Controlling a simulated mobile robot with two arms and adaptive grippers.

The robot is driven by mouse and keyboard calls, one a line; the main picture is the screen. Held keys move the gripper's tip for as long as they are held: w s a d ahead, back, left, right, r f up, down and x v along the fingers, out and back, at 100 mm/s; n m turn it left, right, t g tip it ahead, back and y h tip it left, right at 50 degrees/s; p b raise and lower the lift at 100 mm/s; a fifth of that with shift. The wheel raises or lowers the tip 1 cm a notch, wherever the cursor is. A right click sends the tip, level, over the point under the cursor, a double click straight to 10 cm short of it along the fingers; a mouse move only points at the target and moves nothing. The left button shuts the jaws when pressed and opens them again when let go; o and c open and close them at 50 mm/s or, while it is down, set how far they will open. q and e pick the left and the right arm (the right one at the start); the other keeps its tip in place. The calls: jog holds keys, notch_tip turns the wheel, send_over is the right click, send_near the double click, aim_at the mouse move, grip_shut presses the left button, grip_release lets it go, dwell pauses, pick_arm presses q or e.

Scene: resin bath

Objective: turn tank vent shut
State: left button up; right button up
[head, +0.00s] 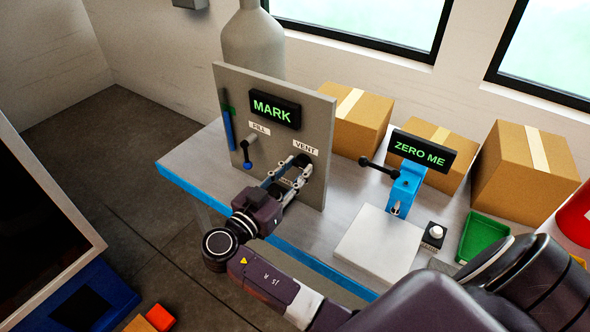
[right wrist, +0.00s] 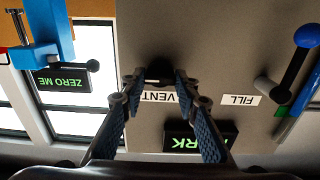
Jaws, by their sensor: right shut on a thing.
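A grey upright panel (head: 230,95) carries a FILL lever (head: 248,153) and a VENT label (head: 305,148). My right gripper (head: 295,172) reaches to the panel just below the VENT label and is shut on the vent handle. In the right wrist view the dark vent handle (right wrist: 158,75) shows between the fingertips, mostly hidden by them. The FILL lever, a dark arm with a blue knob, hangs down to the left of my gripper. A display (head: 275,109) above reads MARK. The left gripper is not in view.
A grey tank (head: 254,42) stands behind the panel. To the right are a blue stand (head: 404,187) with a ZERO ME display (head: 421,151), a white plate (head: 378,243), a green tray (head: 484,238) and cardboard boxes (head: 525,175). A blue edge runs along the table front.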

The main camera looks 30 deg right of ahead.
jog(key=shift+n, duration=0.9)
jog(key=shift+n+b, duration=0.35)
jog(key=shift+n, duration=0.85)
jog(key=n, duration=0.4)
jog(key=shift+r+n+p, duration=0.1)
jog(key=shift+n+p, duration=0.2)
jog(key=shift+n, duration=0.1)
jog(key=n+p, duration=0.1)
jog(key=n, duration=0.3)
jog(key=shift+p, duration=0.35)
jog(key=shift+n+p, duration=1.05)
jog(key=shift+n, duration=1.35)
jog(key=o, duration=1.1)
jog(key=shift+o, duration=0.2)
